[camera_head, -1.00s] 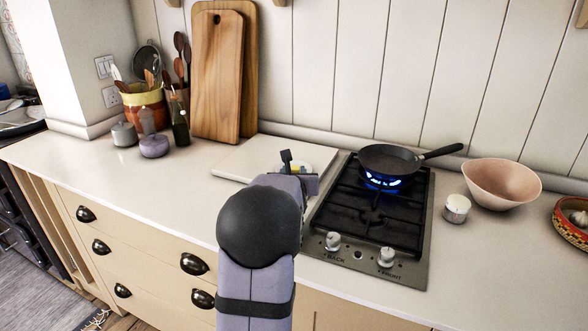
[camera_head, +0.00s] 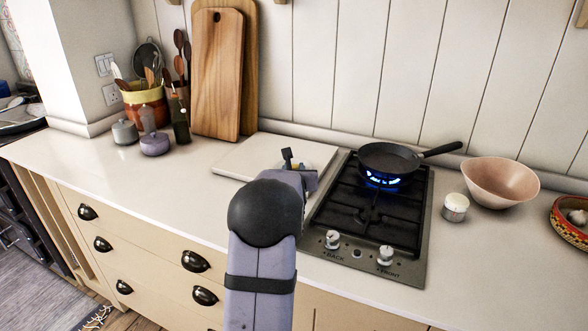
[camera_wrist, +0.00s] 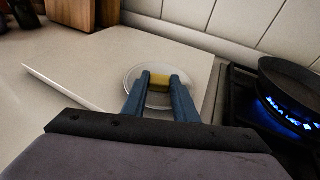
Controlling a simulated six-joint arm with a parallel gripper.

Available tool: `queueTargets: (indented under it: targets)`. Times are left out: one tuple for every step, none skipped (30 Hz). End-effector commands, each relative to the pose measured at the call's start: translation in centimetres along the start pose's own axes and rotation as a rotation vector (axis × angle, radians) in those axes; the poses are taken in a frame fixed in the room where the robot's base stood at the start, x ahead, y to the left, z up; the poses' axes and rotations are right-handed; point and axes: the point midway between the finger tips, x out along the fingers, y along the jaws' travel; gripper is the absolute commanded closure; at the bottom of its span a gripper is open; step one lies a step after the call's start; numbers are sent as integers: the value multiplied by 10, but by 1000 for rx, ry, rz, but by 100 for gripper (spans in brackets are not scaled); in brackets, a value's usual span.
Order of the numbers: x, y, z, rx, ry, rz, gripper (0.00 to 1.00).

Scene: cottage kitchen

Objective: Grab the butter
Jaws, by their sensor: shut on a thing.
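The butter (camera_wrist: 160,81) is a small yellow block. In the wrist view it sits between the two fingertips of my gripper (camera_wrist: 160,84), which is shut on it. A clear round plate (camera_wrist: 133,84) lies beneath or just behind the butter, on a pale board (camera_wrist: 90,73). I cannot tell whether the butter still touches the plate. In the head view my gripper (camera_head: 292,166) is over the pale board (camera_head: 238,163), and my arm hides most of the plate and butter.
A gas hob (camera_head: 372,222) stands right of the board, with a black frying pan (camera_head: 388,158) over a lit blue flame. A white candle jar (camera_head: 455,208) and a pink bowl (camera_head: 502,184) are farther right. Wooden boards (camera_head: 216,80) lean on the wall. The left counter front is clear.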

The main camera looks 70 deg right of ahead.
Motion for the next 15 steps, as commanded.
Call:
queueTargets:
  targets:
    - [0, 0, 0, 0, -1, 0, 79]
    - [0, 0, 1, 0, -1, 0, 79]
    - [-1, 0, 2, 0, -1, 0, 79]
    - [-1, 0, 4, 0, -2, 0, 79]
    - [-1, 0, 6, -1, -3, 1, 79]
    - [-2, 0, 9, 0, -4, 1, 79]
    - [-3, 0, 12, 0, -4, 1, 79]
    - [-4, 0, 16, 0, -4, 0, 79]
    - [-6, 0, 21, 0, -6, 0, 79]
    - [-7, 0, 25, -1, -5, 0, 79]
    - [-9, 0, 30, -1, -5, 0, 79]
    - [-11, 0, 36, -1, -6, 0, 79]
    - [-12, 0, 42, -2, -7, 1, 79]
    - [-14, 0, 46, -1, -6, 0, 79]
    - [-16, 0, 53, -2, -6, -1, 79]
